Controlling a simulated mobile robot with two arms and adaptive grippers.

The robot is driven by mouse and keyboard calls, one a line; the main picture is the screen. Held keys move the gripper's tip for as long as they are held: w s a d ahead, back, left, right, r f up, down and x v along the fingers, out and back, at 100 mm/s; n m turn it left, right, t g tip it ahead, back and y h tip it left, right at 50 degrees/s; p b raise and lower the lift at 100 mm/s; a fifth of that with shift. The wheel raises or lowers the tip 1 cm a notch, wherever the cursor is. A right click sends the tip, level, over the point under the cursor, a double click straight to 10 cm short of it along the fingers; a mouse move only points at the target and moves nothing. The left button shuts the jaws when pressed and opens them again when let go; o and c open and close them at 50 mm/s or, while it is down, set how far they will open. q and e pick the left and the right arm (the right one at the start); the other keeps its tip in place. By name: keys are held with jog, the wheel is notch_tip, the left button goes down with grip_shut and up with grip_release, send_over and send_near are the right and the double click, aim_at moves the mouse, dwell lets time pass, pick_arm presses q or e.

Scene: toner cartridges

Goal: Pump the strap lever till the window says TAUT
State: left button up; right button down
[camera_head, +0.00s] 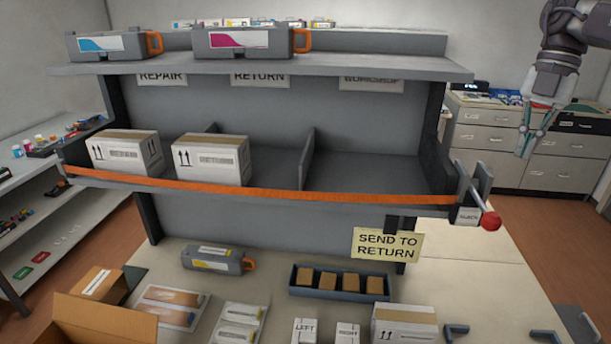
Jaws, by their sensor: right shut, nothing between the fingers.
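The orange strap (300,196) runs across the front of the middle shelf and bows slightly downward. It ends at a grey ratchet (466,196) on the shelf's right end. The ratchet's small window (468,217) carries dark lettering too small to read surely. The lever has a red knob (490,222), low and to the right of the window. My right gripper (525,156) is shut and empty, pointing down, above and to the right of the knob and apart from it. My left gripper is not in view.
Two white cartons (210,160) stand behind the strap. Toner cartridges (250,41) lie on the top shelf. A "SEND TO RETURN" sign (387,245) hangs below the strap. The table holds an open box (100,325), a yellow-labelled cartridge (218,259) and a tray (338,293).

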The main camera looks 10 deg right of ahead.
aim_at(494, 214)
dwell(0.8)
jog(key=s+a+p, duration=0.1)
jog(key=a, duration=0.1)
jog(key=s+a+f+p, duration=0.1)
jog(key=p, duration=0.1)
jog(key=shift+s+a+f, duration=0.2)
jog(key=shift+a, duration=0.2)
jog(key=shift+w, duration=0.1)
jog(key=b+x, duration=0.6)
jog(key=shift+f+b, duration=0.2)
jog(key=shift+b, duration=0.2)
jog(key=shift+a+f+b, duration=0.1)
jog(key=shift+f+b, duration=0.2)
jog(key=shift+b, duration=0.15)
